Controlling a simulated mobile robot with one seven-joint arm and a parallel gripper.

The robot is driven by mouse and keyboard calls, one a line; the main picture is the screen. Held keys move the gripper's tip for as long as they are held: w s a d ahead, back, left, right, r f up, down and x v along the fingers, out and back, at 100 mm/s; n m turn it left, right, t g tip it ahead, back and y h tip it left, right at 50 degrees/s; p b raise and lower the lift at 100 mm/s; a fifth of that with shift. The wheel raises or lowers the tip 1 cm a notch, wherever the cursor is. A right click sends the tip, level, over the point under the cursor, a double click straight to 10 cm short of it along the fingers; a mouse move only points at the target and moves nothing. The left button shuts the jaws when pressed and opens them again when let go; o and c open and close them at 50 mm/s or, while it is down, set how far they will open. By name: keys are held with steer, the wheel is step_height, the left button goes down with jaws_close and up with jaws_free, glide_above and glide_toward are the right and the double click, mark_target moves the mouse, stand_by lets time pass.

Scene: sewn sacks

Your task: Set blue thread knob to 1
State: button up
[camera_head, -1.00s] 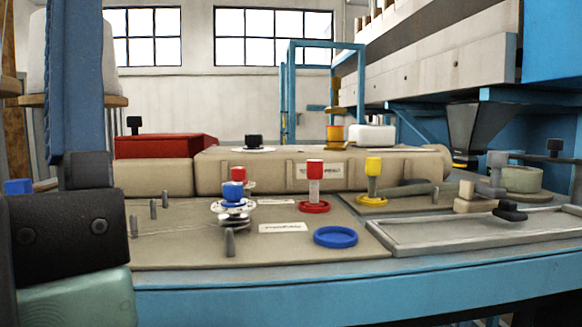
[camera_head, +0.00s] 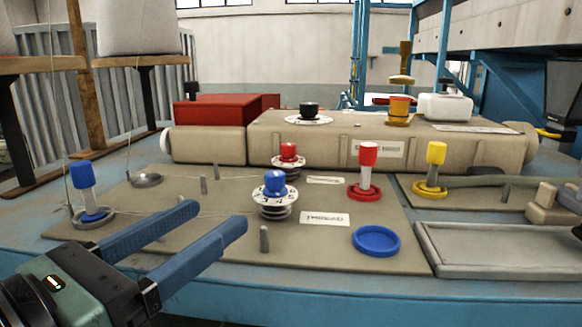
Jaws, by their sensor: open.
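The blue thread knob (camera_head: 275,183) sits on a white numbered dial (camera_head: 275,197) above a coiled spring on the beige panel. The digits are too small to read surely, so I cannot tell its setting. My gripper (camera_head: 218,214) is open, its two blue fingers pointing right towards the knob. The fingertips are to the left of the knob and apart from it, with nothing between them. A similar red knob (camera_head: 288,150) on its own dial stands just behind the blue one.
A blue-capped post (camera_head: 83,177) stands at left, and thin pegs (camera_head: 264,238) and threads are near the fingers. A red-capped post (camera_head: 367,155), a blue ring (camera_head: 376,240) and a yellow-capped post (camera_head: 436,153) are at right. The beige machine body (camera_head: 340,140) lies behind.

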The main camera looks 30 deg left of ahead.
mark_target(269, 180)
steer(key=w+p, duration=0.1)
steer(key=w, duration=0.3)
steer(key=w+p, duration=0.1)
steer(key=w, duration=0.2)
steer(key=w+p, duration=0.2)
steer(key=w, duration=0.2)
steer(key=shift+w+a+r, duration=0.1)
steer(key=shift+w+a, duration=0.2)
steer(key=shift+w, duration=0.6)
jaws_close()
